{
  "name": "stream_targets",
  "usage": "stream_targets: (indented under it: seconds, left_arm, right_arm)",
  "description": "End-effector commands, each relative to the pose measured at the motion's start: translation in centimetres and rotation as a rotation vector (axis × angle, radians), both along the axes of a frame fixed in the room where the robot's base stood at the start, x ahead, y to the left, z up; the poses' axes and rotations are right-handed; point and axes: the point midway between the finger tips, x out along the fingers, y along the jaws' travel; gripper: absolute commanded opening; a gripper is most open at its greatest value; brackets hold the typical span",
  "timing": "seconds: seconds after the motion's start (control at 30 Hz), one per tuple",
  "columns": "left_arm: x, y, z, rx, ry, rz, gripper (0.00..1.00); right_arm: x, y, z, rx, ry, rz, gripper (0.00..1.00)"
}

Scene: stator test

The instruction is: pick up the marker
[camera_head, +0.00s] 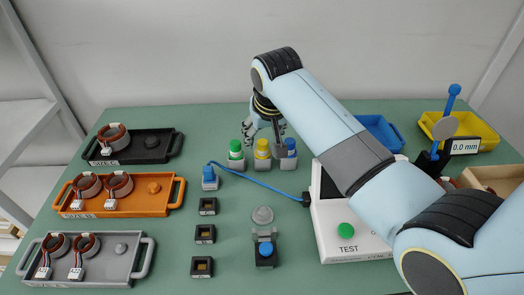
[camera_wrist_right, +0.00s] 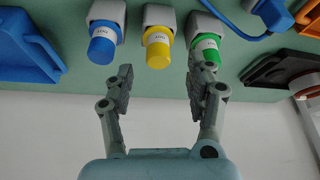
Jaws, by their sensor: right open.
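Three capped markers stand in a row in grey holders at the back middle of the bench. They are a green marker (camera_head: 235,146), a yellow marker (camera_head: 262,145) and a blue marker (camera_head: 291,144). The wrist view shows the blue (camera_wrist_right: 101,48), yellow (camera_wrist_right: 158,50) and green (camera_wrist_right: 205,46) caps from the far side. My right gripper (camera_head: 264,134) is open and empty at the row. In the wrist view its fingertips (camera_wrist_right: 160,80) are spread on either side of the yellow cap's line, with one finger overlapping the green cap. My left gripper is not in view.
A blue cable (camera_head: 250,179) runs from a blue plug to the white test box (camera_head: 345,235). Grey, orange (camera_head: 120,208) and black trays with coils stand at left. Blue (camera_head: 378,130) and yellow bins stand at back right. Small black sockets (camera_head: 207,206) and a grey-blue fixture occupy the middle.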

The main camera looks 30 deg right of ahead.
Motion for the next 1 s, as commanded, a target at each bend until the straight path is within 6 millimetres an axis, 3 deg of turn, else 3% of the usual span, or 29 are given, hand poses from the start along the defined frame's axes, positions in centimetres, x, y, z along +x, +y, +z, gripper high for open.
stream_targets:
  seconds: [0.3,0.57,1.0]
  left_arm:
    - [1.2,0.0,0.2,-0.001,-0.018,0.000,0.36]
    - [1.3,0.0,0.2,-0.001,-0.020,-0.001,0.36]
    - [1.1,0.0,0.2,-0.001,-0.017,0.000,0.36]
  right_arm:
    - [1.5,-0.6,-4.1,-0.001,0.003,0.000,0.55]
    - [1.7,-0.6,-4.4,-0.001,0.001,0.001,0.55]
    - [1.7,-0.6,-4.4,-0.001,0.002,0.001,0.00]
